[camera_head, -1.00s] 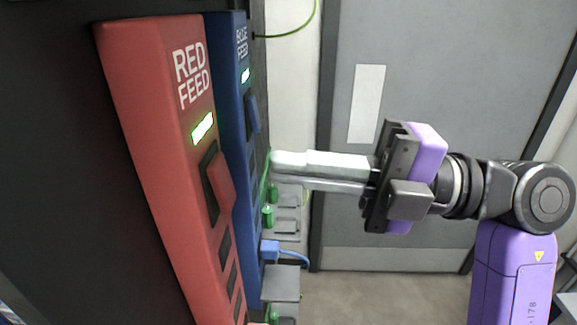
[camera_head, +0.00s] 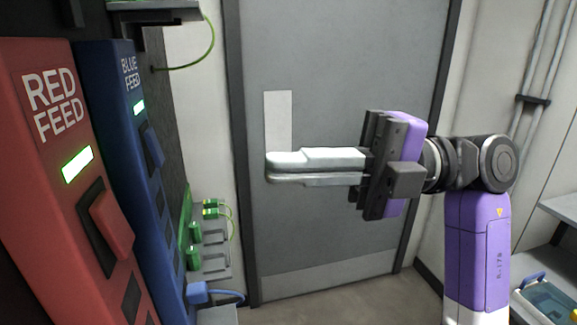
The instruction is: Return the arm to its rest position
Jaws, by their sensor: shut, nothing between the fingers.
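My gripper (camera_head: 268,168) is in the middle of the camera_head view. Its two long pale fingers point left and lie together, shut with nothing between them. My arm is purple and dark grey and stands bent at the right, its lower part upright. The gripper is in the open, apart from the feed units, with the grey door behind it. The arm's base is out of view.
A red feed unit (camera_head: 60,210) and a blue feed unit (camera_head: 122,160), both with lit green indicators, stand at the left. Green connectors (camera_head: 193,257) and a blue plug (camera_head: 198,293) sit beyond them. A grey door (camera_head: 335,60) is behind.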

